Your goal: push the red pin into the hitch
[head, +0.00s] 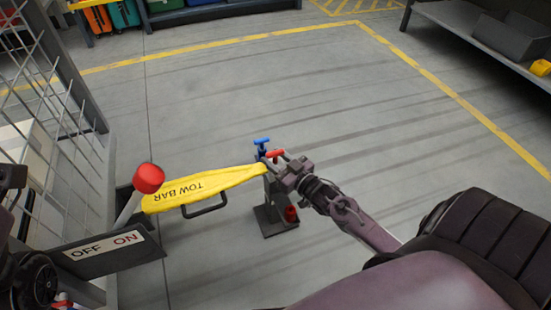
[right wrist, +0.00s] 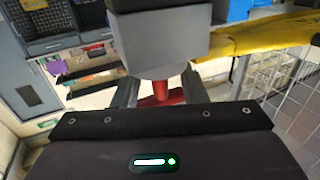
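The grey hitch (head: 272,188) stands on a dark foot plate, at the right end of the yellow tow bar (head: 190,190). The red pin (head: 275,153) shows at the hitch's top, beside a blue T-shaped handle (head: 262,142). My right gripper (head: 286,167) is at the hitch from the right, close to the red pin. In the right wrist view, the red pin (right wrist: 160,92) is between the two fingers, which look closed on it, and it meets the grey hitch block (right wrist: 160,50). How deep it sits is hidden. My left gripper is not clearly seen.
A red cup-like piece (head: 291,213) is on the foot plate. A lever with a red ball (head: 148,178) rises beside an OFF/ON panel (head: 100,250) on the left. A wire mesh fence (head: 65,110) stands far left. The floor behind the hitch is clear.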

